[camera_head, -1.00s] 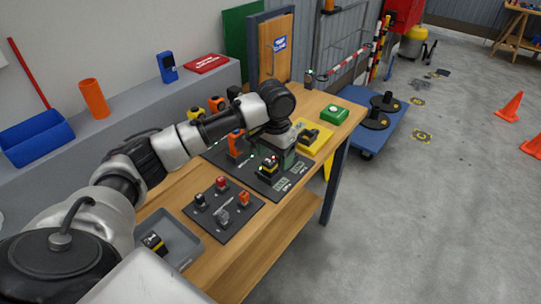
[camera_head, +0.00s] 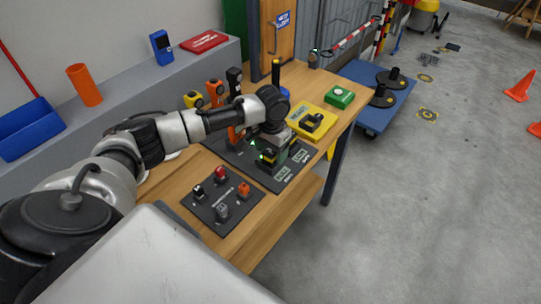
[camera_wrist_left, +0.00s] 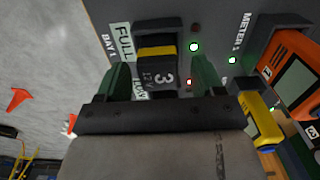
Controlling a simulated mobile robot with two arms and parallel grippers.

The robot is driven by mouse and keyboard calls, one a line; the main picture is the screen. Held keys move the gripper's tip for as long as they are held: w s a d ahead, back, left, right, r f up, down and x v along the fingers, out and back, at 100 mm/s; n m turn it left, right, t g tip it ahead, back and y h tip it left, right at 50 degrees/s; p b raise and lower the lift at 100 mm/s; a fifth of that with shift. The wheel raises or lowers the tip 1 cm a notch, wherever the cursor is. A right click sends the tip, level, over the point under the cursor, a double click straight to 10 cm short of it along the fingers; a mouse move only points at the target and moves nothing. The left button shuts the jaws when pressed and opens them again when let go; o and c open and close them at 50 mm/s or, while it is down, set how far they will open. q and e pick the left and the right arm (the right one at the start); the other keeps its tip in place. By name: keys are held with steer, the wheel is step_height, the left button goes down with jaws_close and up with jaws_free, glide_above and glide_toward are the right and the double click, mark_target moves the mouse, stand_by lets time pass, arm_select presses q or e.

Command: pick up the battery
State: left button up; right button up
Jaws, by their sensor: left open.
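A black battery (camera_wrist_left: 158,68) with a yellow band and a white "3 12V" mark sits in a dark charger plate beside labels "FULL" and "BAY 1". It also shows in the head view (camera_head: 267,158), partly hidden by my gripper. My left gripper (camera_wrist_left: 160,80) is open, its green fingers on either side of the battery; I cannot tell whether they touch it. In the head view the left gripper (camera_head: 278,152) points down over the charger plate (camera_head: 246,150). A similar black and yellow block (camera_head: 311,122) lies on a yellow pad (camera_head: 321,118). My right gripper is not in view.
An orange meter (camera_wrist_left: 296,72) and a yellow device (camera_wrist_left: 258,120) stand close to the gripper's right in the wrist view. A dark panel with switches (camera_head: 222,198) lies nearer on the bench. A green box (camera_head: 340,96) stands at the bench's far end.

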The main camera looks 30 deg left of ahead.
arm_select(q)
steer(key=shift+f, duration=0.85)
steer(key=shift+r, duration=0.1)
steer(key=c, duration=1.2)
